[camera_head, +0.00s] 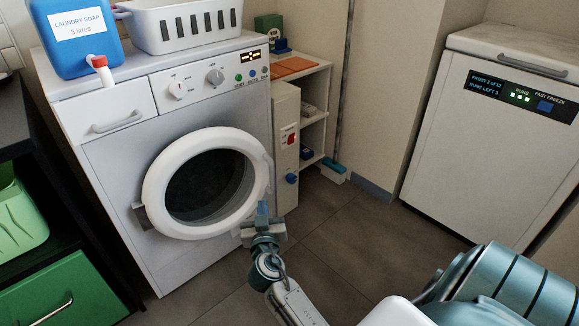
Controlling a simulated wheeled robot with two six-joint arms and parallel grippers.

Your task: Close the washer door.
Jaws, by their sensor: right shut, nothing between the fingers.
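The washer (115,162) is a white front-loader on the left. Its round door (157,168) has a thick white ring around dark glass. The door lies near the washer front, with its right side seeming to stand a little forward; I cannot tell whether it is latched. A grey fitting (141,216) shows at the ring's lower left. My right gripper (262,212) is shut and empty at the ring's lower right edge, very close to it; whether it touches is unclear. My left gripper is not in view.
A blue laundry soap container (78,40) and a white basket (180,26) stand on the washer. A narrow shelf unit (318,100) stands right of it. A white freezer (490,140) is at the right, a dark rack with green bins (75,290) at the left. The floor (345,235) between is clear.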

